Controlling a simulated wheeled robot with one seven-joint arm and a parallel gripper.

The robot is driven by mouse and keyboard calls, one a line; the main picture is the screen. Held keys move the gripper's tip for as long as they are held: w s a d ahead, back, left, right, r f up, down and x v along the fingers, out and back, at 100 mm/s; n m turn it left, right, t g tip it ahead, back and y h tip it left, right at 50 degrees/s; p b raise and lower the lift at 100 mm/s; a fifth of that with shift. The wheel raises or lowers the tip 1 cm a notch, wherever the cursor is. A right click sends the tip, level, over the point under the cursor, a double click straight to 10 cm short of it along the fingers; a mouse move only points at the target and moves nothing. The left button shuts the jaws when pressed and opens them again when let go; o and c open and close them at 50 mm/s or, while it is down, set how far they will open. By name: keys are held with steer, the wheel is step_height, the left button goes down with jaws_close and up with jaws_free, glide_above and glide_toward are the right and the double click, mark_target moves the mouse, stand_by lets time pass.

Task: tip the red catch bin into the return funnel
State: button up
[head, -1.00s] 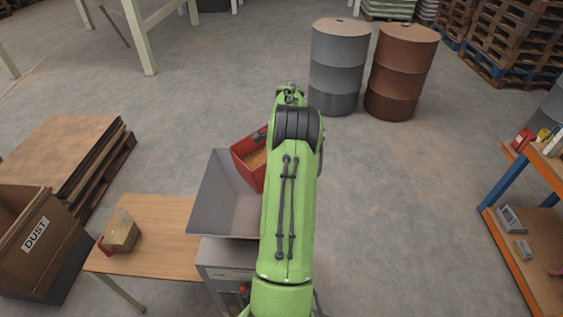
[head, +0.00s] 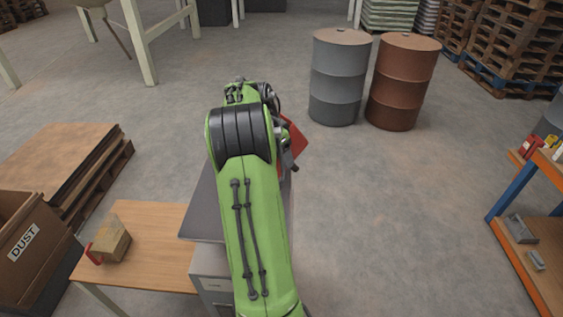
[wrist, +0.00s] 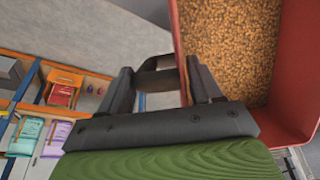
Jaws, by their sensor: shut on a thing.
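The red catch bin (head: 297,142) shows only partly in the head view, behind and to the right of my green arm. In the wrist view the bin (wrist: 287,110) fills the right side, with orange-brown grain (wrist: 228,45) in it. My gripper (wrist: 163,76) is shut at the bin's near left edge; the exact grip is partly hidden by its dark fingers. I cannot tell whether the bin is over the funnel's mouth.
A wooden table (head: 150,225) with a small carton (head: 113,238) stands left of the funnel. A box marked DUST (head: 25,243) and a pallet stack (head: 65,165) are further left. Grey (head: 338,80) and brown (head: 402,80) drums stand beyond. An orange-and-blue shelf (head: 535,250) is right. Floor between is open.

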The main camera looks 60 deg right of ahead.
steer(key=shift+w+a+f+g+h+b, duration=0.15)
steer(key=shift+a+g+h+b, duration=0.1)
steer(key=shift+h+b, duration=0.35)
steer(key=shift+w+a+f+g+h+b, duration=0.15)
steer(key=shift+a+g+h+b, duration=0.1)
steer(key=shift+h+b, duration=0.35)
steer(key=w+a+f+g+h+b, duration=0.3)
steer(key=a+g+h+b, duration=0.2)
steer(key=h+b, duration=0.5)
steer(key=a+b, duration=0.2)
steer(key=b, duration=0.3)
steer(key=shift+w+a+f+b, duration=0.15)
steer(key=shift+w+b, duration=0.1)
steer(key=shift+b, duration=0.1)
steer(key=a+h+b, duration=0.1)
steer(key=b, duration=0.1)
steer(key=w+a+g+h+b, duration=0.1)
steer(key=b, duration=0.1)
steer(key=shift+f+h, duration=0.2)
steer(key=shift+h, duration=0.1)
steer(key=a+h+b, duration=0.1)
steer(key=b, duration=0.1)
steer(key=g+h+b, duration=0.1)
steer(key=b, duration=0.1)
steer(key=shift+w+a+f, duration=0.15)
steer(key=shift+w+a, duration=0.2)
